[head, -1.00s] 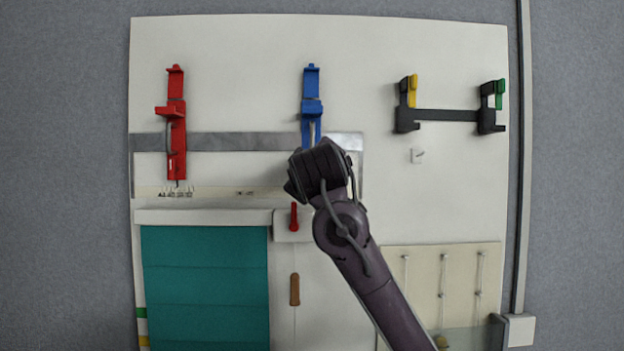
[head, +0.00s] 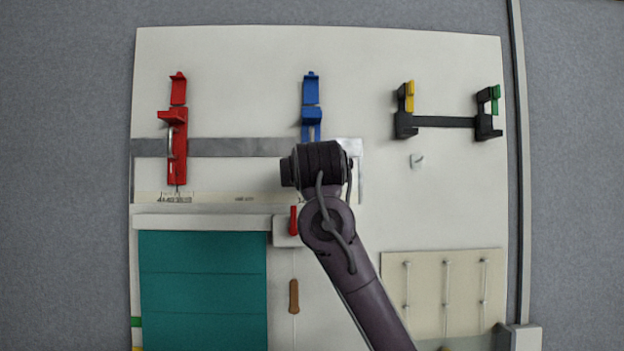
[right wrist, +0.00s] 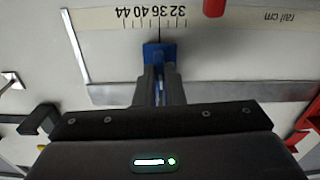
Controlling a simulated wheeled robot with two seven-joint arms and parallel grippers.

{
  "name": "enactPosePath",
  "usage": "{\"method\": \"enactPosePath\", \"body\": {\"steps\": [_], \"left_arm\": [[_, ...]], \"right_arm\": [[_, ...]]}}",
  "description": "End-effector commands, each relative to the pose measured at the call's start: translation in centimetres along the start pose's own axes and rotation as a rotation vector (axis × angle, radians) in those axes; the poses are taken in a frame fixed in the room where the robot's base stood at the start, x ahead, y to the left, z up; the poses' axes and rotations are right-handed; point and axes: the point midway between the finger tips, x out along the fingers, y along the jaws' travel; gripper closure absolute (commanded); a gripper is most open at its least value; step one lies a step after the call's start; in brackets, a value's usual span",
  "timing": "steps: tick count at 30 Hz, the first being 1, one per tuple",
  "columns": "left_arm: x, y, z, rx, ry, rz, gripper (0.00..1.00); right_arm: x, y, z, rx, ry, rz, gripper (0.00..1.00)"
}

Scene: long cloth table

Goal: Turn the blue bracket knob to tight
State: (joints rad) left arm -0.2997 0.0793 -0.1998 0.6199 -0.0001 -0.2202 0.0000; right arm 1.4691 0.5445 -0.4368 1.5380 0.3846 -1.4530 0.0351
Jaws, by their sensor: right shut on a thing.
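The blue bracket (head: 311,88) is mounted upright on the white wall board, across the grey rail (head: 230,146). Its lower part is hidden behind my right wrist in the head view. In the right wrist view, the blue bracket's lower end (right wrist: 159,50) shows at the fingertips of my right gripper (right wrist: 159,72). The right gripper is shut on this end, where the knob appears to be; the knob itself is mostly hidden between the fingers, so its setting cannot be read. My left gripper is not in view.
A red bracket (head: 178,130) is on the rail to the left. A black bar holder (head: 445,121) with yellow and green clips is at the right. A teal blind (head: 203,290) hangs at lower left.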

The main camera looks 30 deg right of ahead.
Motion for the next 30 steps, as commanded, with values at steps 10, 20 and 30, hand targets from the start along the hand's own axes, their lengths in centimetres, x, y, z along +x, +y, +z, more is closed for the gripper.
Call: {"method": "enactPosePath", "body": {"steps": [10, 20, 30], "left_arm": [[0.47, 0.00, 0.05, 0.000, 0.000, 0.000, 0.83], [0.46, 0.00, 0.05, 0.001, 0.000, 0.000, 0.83], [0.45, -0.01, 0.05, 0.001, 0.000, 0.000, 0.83]], "right_arm": [[0.06, -0.10, 0.25, 0.080, -0.006, 0.000, 1.00], [0.07, -0.09, 0.25, 0.086, -0.007, 0.000, 1.00], [0.03, -0.05, 0.13, 0.086, -0.004, 0.000, 0.82]]}}
